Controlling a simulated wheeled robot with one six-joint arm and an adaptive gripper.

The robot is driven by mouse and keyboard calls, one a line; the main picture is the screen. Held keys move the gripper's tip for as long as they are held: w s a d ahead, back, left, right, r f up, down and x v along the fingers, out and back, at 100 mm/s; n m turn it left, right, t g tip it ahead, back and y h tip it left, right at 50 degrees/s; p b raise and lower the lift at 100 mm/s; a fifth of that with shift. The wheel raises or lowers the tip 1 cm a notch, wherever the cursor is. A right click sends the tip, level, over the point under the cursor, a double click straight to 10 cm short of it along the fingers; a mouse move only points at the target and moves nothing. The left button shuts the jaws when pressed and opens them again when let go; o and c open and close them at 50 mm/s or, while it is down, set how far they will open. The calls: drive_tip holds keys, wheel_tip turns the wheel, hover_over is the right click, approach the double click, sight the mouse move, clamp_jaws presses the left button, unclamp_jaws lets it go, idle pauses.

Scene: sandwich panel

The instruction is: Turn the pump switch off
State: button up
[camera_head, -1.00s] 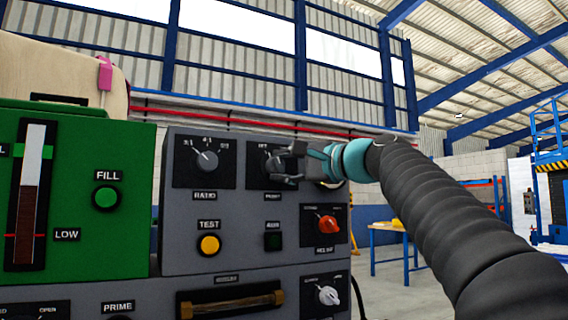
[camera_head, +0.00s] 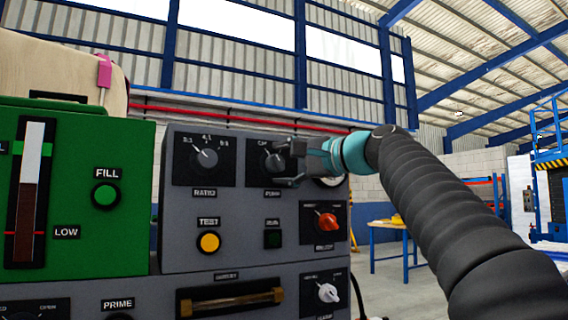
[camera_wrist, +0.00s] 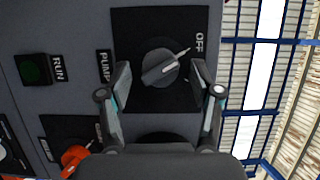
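The pump switch is a dark grey round knob (camera_wrist: 160,68) on a black plate, beside the PUMP label (camera_wrist: 104,66). Its light pointer slants to the upper right in the wrist view and aims at the OFF mark (camera_wrist: 200,43). The knob also shows in the head view (camera_head: 275,163), partly beside my fingers. My gripper (camera_head: 286,165) is open in front of the plate. In the wrist view its two fingertips (camera_wrist: 160,76) lie on either side of the knob with gaps to it. How far they stand from the panel is unclear.
The RATIO knob (camera_head: 205,158) is left of the pump switch. A yellow TEST button (camera_head: 208,242), a dark RUN button (camera_head: 272,239) and a red selector (camera_head: 327,221) sit below. A gauge (camera_head: 330,181) is partly behind my gripper.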

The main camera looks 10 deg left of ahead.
drive_tip(key=v, duration=1.2)
drive_tip(key=shift+d, duration=0.1)
idle(0.4)
